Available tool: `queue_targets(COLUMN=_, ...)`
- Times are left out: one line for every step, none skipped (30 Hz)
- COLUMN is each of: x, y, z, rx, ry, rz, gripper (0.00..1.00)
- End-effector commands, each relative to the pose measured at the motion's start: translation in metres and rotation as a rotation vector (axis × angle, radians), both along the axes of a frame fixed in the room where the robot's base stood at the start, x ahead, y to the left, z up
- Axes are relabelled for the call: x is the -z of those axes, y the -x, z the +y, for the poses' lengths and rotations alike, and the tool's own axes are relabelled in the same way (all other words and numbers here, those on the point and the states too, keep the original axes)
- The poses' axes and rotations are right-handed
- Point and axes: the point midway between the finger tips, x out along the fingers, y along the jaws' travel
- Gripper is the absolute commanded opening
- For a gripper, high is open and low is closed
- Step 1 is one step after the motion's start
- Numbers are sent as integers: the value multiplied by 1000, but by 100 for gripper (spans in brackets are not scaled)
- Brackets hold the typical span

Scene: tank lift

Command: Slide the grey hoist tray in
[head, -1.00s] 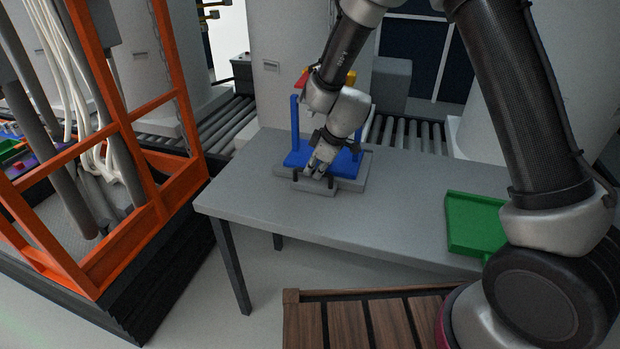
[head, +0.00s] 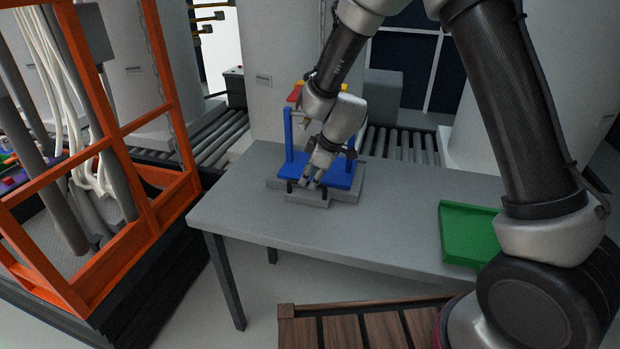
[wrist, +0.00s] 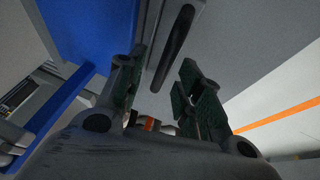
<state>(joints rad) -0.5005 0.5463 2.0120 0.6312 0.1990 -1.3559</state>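The grey hoist tray (head: 309,201) sticks out at the front of a blue hoist frame (head: 288,136) on the grey table. A dark bar handle runs along the tray's front; a dark bar also shows in the wrist view (wrist: 175,45). My gripper (head: 308,184) points down at the handle, just in front of the blue frame. In the wrist view my gripper (wrist: 165,88) has its two fingers apart, with the bar between and beyond them. A gap shows beside the bar. My gripper hides part of the tray and handle in the head view.
A green tray (head: 470,234) lies on the table (head: 395,190) at the right. The table between it and the hoist is clear. An orange frame (head: 150,190) stands left of the table. A slatted wooden surface (head: 345,330) is in front, and roller conveyors (head: 400,143) are behind.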

Motion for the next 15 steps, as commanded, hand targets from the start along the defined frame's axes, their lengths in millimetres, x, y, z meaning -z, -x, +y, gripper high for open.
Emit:
queue_targets(x=-11, y=3, z=-3, rx=0, ry=-2, rz=-4, gripper=35)
queue_targets(x=-17, y=5, z=-5, rx=-1, ry=-1, rz=-5, gripper=35)
queue_targets(x=-26, y=7, z=-8, rx=-1, ry=-2, rz=-6, gripper=35)
queue_targets(x=-32, y=9, z=-10, rx=0, ry=-2, rz=-6, gripper=35)
queue_targets(x=-38, y=11, z=-12, rx=-1, ry=-1, rz=-5, gripper=35)
queue_targets(x=-47, y=14, z=-15, rx=0, ry=-1, rz=-6, gripper=35)
queue_targets(x=-53, y=16, z=-17, rx=1, ry=-2, rz=-7, gripper=35)
queue_targets(x=-58, y=18, z=-19, rx=0, ry=-2, rz=-6, gripper=35)
queue_targets(x=-65, y=20, z=-21, rx=1, ry=-2, rz=-5, gripper=35)
queue_targets(x=-70, y=22, z=-23, rx=1, ry=-2, rz=-5, gripper=35)
queue_targets(x=-75, y=23, z=-24, rx=2, ry=-1, rz=-6, gripper=35)
queue_targets(x=-80, y=25, z=-26, rx=2, ry=-2, rz=-4, gripper=35)
queue_targets(x=-83, y=26, z=-27, rx=1, ry=-2, rz=-5, gripper=35)
queue_targets(x=-86, y=27, z=-28, rx=1, ry=-1, rz=-4, gripper=35)
queue_targets(x=-88, y=28, z=-29, rx=2, ry=-1, rz=-4, gripper=35)
